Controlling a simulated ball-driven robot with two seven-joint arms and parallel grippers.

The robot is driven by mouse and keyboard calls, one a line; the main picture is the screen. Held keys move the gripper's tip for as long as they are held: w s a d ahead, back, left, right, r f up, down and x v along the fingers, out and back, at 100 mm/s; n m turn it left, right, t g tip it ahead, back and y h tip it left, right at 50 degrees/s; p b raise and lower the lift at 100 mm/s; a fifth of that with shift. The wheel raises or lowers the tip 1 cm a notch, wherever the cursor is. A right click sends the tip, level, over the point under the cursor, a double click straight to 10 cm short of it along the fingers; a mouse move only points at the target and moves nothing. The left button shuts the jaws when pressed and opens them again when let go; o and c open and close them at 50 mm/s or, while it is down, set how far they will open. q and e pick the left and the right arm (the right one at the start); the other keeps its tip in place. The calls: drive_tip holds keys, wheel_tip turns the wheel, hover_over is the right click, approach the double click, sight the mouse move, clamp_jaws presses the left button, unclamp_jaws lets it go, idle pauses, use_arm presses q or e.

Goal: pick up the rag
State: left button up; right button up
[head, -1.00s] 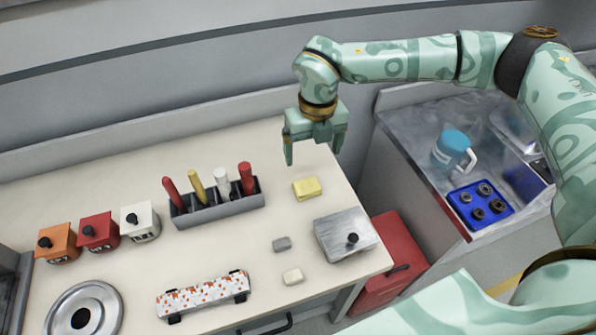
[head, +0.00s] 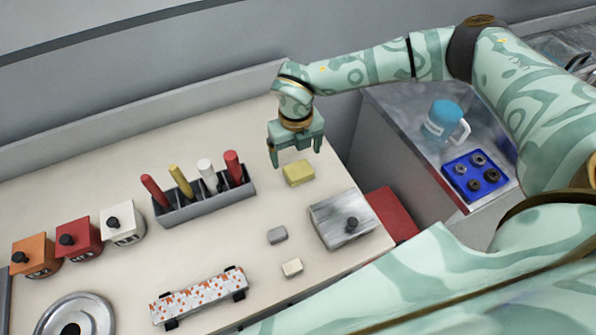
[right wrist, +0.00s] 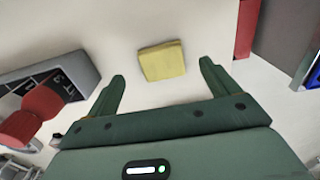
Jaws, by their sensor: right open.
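The rag is a small folded yellow cloth (head: 298,173) lying on the light worktop, right of the grey marker holder. It also shows in the right wrist view (right wrist: 162,61), just beyond and between the fingertips. My right gripper (head: 295,158) is open and empty. It hangs above the worktop, close to the rag, with its fingers pointing down; the same gripper shows in the right wrist view (right wrist: 161,72). The rag is not between the fingers. My left gripper is not in view.
A grey holder (head: 205,207) with several red, yellow and white sticks stands left of the rag. A metal box with a black knob (head: 338,219) is to the front right.

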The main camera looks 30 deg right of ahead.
sight(296, 167)
wheel_tip(296, 167, down, 5)
drive_tip(key=shift+b, duration=0.6)
drive_tip(key=shift+r, duration=0.1)
drive_tip(key=c, duration=1.1)
drive_tip(key=shift+o, duration=0.2)
drive_tip(key=shift+r+p, duration=0.3)
drive_tip(key=shift+r, duration=0.35)
drive_tip(key=r, duration=0.2)
drive_tip(key=r+p, duration=0.1)
drive_tip(key=shift+s+a, duration=0.1)
drive_tip(key=shift+s, duration=0.15)
drive_tip(key=s+a+r+p, duration=0.1)
drive_tip(key=s+a+r, duration=0.2)
drive_tip(key=s, duration=0.3)
drive_tip(key=s+a+r+p, duration=0.1)
drive_tip(key=s+a+r, duration=0.2)
drive_tip(key=s+r, duration=0.2)
drive_tip(key=shift+s+a+r, duration=0.25)
drive_tip(key=shift+s+r, duration=0.15)
drive_tip(key=shift+s, duration=0.05)
